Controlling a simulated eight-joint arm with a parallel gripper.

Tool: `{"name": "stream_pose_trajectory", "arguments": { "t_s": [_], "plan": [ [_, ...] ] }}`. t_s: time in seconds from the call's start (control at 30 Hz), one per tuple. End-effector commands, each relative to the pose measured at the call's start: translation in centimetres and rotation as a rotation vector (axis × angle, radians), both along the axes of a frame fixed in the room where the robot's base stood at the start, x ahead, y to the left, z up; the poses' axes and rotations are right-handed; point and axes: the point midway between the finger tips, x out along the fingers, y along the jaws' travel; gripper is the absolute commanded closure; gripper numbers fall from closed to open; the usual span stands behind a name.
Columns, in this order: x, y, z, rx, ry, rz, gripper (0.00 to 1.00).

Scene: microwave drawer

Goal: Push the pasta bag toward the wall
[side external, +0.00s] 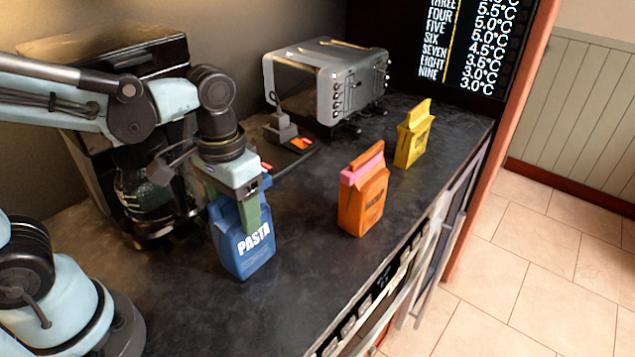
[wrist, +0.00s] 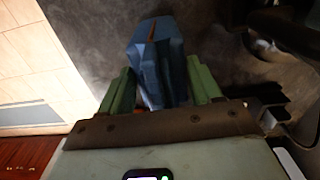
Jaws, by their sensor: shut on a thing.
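The blue pasta bag (side external: 247,254) stands upright on the dark countertop, its PASTA label facing the side camera. My gripper (side external: 243,212) comes down over its top from above, with the green fingers on either side of the upper part. In the wrist view the bag (wrist: 155,45) lies between the two green fingers of my gripper (wrist: 160,72), and they are shut on it. The far finger is largely hidden behind the bag in the side view. The wall (side external: 240,20) is behind the counter.
An orange bag (side external: 362,205) and a yellow bag (side external: 413,140) stand to the right on the countertop (side external: 300,270). A silver toaster-like appliance (side external: 325,80) is at the back. A black coffee machine (side external: 110,75) stands behind my arm at left. The counter's front edge is at lower right.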

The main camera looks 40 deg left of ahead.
Motion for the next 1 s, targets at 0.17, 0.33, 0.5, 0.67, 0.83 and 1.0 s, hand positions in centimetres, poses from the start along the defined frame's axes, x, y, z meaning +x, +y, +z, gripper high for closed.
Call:
{"name": "stream_pose_trajectory", "arguments": {
  "t_s": [0.17, 0.33, 0.5, 0.67, 0.83, 1.0],
  "plan": [
    [-0.1, 2.0, 0.0, 0.0, 0.0, 0.005, 0.89],
    [-0.2, 3.4, 0.0, 0.0, 0.0, 0.003, 0.89],
    [-0.2, 4.1, 0.0, 0.0, 0.0, 0.001, 0.89],
    [-0.3, 4.3, 0.0, 0.0, 0.0, 0.0, 0.89],
    [-0.3, 4.3, 0.0, 0.0, 0.0, 0.0, 0.89],
    [-0.3, 4.3, 0.0, 0.0, 0.0, 0.0, 0.18]
  ]
}}
